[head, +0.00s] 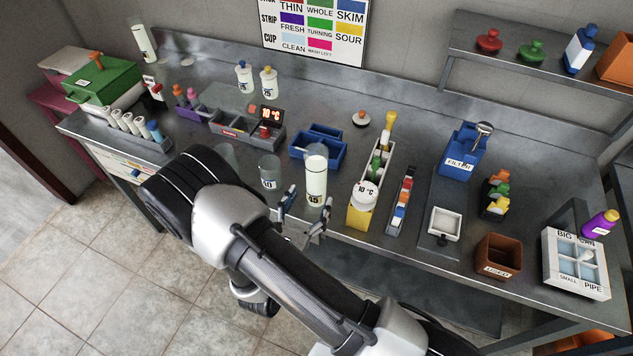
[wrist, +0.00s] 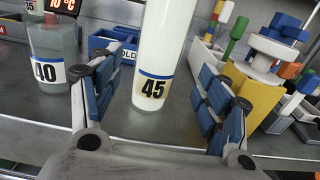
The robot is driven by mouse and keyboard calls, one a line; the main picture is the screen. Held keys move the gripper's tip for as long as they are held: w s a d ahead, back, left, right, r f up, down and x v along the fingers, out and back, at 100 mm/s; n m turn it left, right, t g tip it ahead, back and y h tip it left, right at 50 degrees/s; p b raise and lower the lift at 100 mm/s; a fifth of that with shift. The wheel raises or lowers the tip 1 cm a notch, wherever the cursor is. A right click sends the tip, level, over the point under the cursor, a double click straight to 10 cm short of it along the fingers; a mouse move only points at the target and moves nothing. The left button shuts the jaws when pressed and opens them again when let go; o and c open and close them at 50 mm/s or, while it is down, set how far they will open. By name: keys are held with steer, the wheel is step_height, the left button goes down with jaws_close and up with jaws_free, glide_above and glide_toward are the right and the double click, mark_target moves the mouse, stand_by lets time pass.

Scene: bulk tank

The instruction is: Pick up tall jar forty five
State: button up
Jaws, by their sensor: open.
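The tall jar forty five (head: 316,179) stands upright on the metal bench near its front edge. It is a clear cylinder with whitish contents and a label reading 45; it also shows in the wrist view (wrist: 160,50). My gripper (head: 305,215) is open at the bench's front edge, just in front of the jar. In the wrist view the blue-padded fingers (wrist: 160,95) point toward the jar, one to each side of it, with gaps on both sides. The jar's top is cut off in the wrist view.
A jar labelled 40 (head: 269,172) stands left of the tall jar, and a blue bin (head: 318,150) is behind it.

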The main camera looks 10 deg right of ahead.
mark_target(312, 191)
steer(key=shift+r+b+x, duration=0.15)
steer(key=shift+b+x, duration=0.2)
steer(key=shift+x, duration=1.15)
steer(key=shift+r+b+x, duration=0.2)
steer(key=shift+b+x, duration=0.1)
steer(key=shift+x, duration=1.2)
steer(key=shift+a, duration=0.1)
steer(key=shift+c, duration=0.4)
steer(key=c, duration=1.6)
steer(key=shift+r, duration=0.2)
step_height(312, 191, up, 19)
steer(key=p, duration=0.6)
